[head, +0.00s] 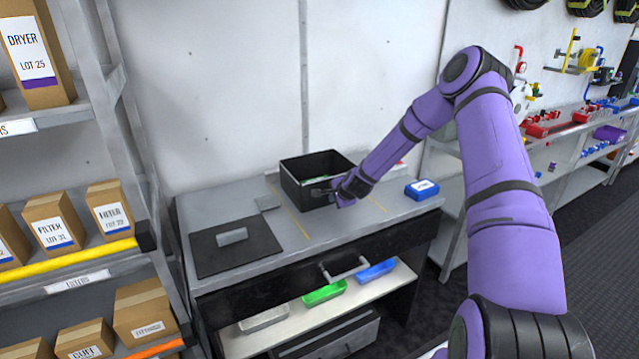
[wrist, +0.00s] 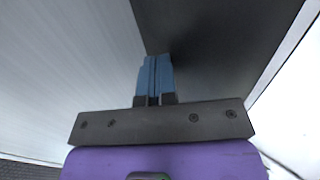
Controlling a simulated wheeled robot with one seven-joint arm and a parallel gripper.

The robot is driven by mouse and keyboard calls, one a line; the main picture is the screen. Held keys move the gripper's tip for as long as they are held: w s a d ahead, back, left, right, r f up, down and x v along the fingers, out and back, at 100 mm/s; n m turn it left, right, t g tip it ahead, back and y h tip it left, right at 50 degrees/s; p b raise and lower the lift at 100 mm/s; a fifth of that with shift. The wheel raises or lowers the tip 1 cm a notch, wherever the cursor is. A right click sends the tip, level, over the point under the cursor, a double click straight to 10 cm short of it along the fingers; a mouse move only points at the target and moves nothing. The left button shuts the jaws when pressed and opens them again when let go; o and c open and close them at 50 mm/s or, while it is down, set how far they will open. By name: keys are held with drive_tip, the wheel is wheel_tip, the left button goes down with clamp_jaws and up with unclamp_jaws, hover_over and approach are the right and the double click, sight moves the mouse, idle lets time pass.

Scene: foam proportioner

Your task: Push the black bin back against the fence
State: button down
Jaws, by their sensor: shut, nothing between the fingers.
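The black bin (head: 304,195) is an open-topped box on the grey bench, near the back wall, with something pale inside. In the wrist view its dark wall (wrist: 215,50) fills the upper right. My gripper (head: 313,191) is at the bin's front side, with its arm reaching in from the right. In the wrist view its blue fingers (wrist: 155,62) are together and empty, their tips at the bin wall; I cannot tell whether they touch. I cannot make out a distinct fence behind the bin, which hides part of the bench's back edge.
Yellow lines (head: 294,218) mark the bench top (head: 325,228). A dark mat (head: 232,258) with a grey block (head: 232,237) lies at left, and a blue box (head: 422,189) at right. A handle (head: 345,268) sticks out at the bench front. Shelves with cartons (head: 55,233) stand left.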

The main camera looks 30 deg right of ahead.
drive_tip(key=shift+w, duration=2.1)
drive_tip(key=shift+s, duration=4.55)
drive_tip(key=s+a+r+n+g, duration=0.1)
drive_tip(key=s+a+r+n, duration=0.35)
drive_tip(key=r, duration=0.55)
drive_tip(key=s+a+r+n+g, duration=0.1)
drive_tip(key=s+a+r+n, duration=0.2)
drive_tip(key=s+r, duration=0.5)
drive_tip(key=s+a+r+n+g, duration=0.1)
drive_tip(key=s+a+r+n, duration=0.25)
drive_tip(key=r, duration=0.75)
drive_tip(key=s+a+r+n, duration=0.1)
drive_tip(key=s+r, duration=0.3)
drive_tip(key=s, duration=0.5)
drive_tip(key=s+a+r+n, duration=0.1)
drive_tip(key=s+r+n, duration=0.2)
drive_tip(key=s, duration=0.7)
drive_tip(key=s+a+r+n+g, duration=0.1)
drive_tip(key=s+r, duration=0.3)
drive_tip(key=s, duration=0.5)
drive_tip(key=shift+s+a+r+n, duration=0.15)
drive_tip(key=shift+a+r+n, duration=0.25)
drive_tip(key=shift+n, duration=0.4)
